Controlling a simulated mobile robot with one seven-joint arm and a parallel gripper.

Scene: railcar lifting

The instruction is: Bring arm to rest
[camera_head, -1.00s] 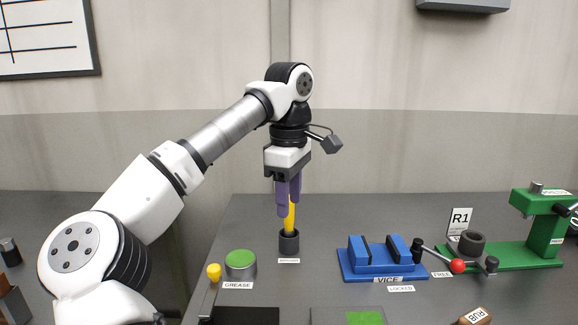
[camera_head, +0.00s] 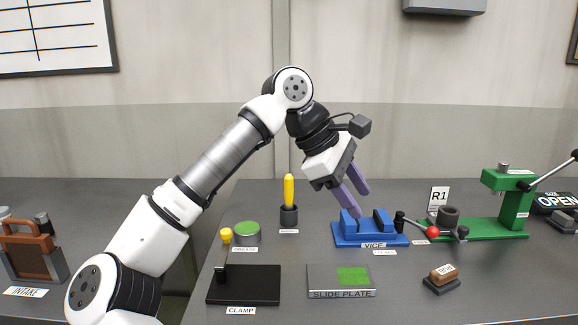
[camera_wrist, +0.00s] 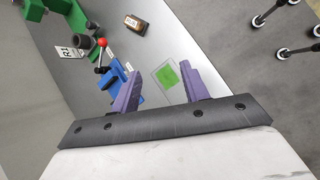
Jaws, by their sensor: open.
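My gripper (camera_head: 356,202) has two purple fingers, spread apart with nothing between them. In the head view it is tilted down to the right, in front of or above the blue vice (camera_head: 371,238). In the wrist view my gripper (camera_wrist: 166,88) shows both fingers apart, with the green patch of the slide plate (camera_wrist: 166,76) seen beyond them. The yellow-handled tool (camera_head: 289,190) stands upright in its dark holder (camera_head: 289,216), apart from my gripper.
The grease tin (camera_head: 247,234), clamp (camera_head: 243,285), slide plate (camera_head: 326,281) and rub block (camera_head: 442,275) sit on the grey bench. The green press (camera_head: 508,205) with a lever stands at right. An intake crate (camera_head: 33,250) is at left. Space above the bench is clear.

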